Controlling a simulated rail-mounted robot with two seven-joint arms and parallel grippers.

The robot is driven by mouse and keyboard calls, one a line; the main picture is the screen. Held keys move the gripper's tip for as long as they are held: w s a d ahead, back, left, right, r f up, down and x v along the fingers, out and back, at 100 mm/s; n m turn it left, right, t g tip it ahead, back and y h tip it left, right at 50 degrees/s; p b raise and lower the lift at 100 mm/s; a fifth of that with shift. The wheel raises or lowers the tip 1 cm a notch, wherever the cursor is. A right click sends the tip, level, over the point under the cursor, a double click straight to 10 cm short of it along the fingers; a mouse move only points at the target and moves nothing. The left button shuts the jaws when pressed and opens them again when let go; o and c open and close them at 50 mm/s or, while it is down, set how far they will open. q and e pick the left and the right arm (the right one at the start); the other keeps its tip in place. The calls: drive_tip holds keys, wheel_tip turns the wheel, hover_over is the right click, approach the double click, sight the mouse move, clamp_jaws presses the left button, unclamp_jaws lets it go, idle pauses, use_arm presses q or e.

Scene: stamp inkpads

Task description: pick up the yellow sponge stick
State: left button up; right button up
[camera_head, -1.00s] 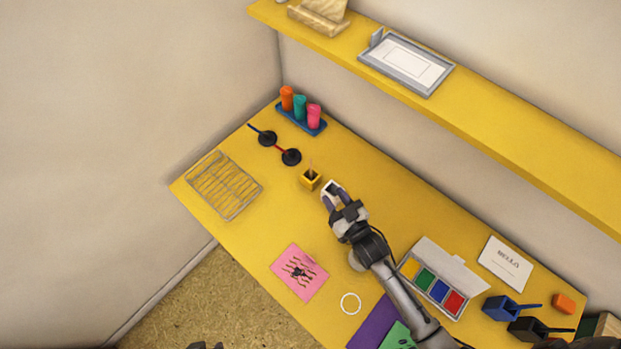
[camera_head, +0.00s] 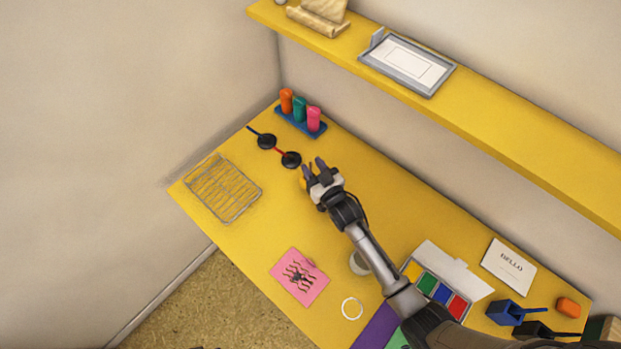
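The yellow sponge stick (camera_head: 303,184) stands on the yellow table, left of its middle. Only a small yellow part shows at the left side of my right gripper; its thin stick is hidden. My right gripper (camera_head: 314,167) is open, its two dark fingers apart and pointing toward the back of the table. It overlaps the sponge stick in the picture. I cannot tell whether the fingers touch it or stand around it. Of my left gripper only a dark sliver, if anything, shows at the bottom edge.
A blue tray (camera_head: 289,118) with three coloured bottles is behind. A shelf (camera_head: 490,122) runs above.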

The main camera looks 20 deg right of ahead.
drive_tip(key=shift+w+a, duration=0.15)
drive_tip(key=shift+w, duration=0.5)
clamp_jaws()
